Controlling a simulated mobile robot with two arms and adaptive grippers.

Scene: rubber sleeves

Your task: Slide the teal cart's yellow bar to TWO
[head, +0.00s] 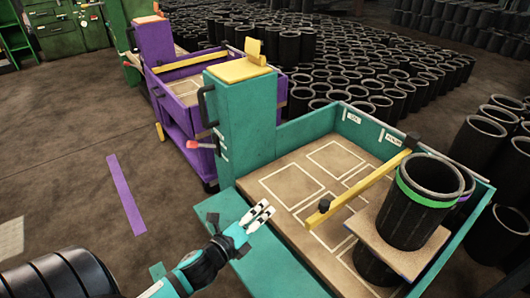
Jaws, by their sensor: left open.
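The teal cart (240,125) stands in the middle and right, with a tan deck marked by white rectangles. Its yellow bar (362,186) lies slantwise across the deck, with a black knob (324,206) at the near end and a dark fitting at the far wall. Two small white labels (352,118) (391,138) are on the far wall; I cannot read them surely. My left gripper (264,211) is open and empty over the cart's near teal ledge, left of the knob and apart from it. My right gripper is not in view.
A black sleeve with a green band (420,205) stands on a wooden board (400,246) right of the bar, above another sleeve (374,268). A purple cart (188,100) stands behind to the left. Many black sleeves (365,75) fill the floor behind.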

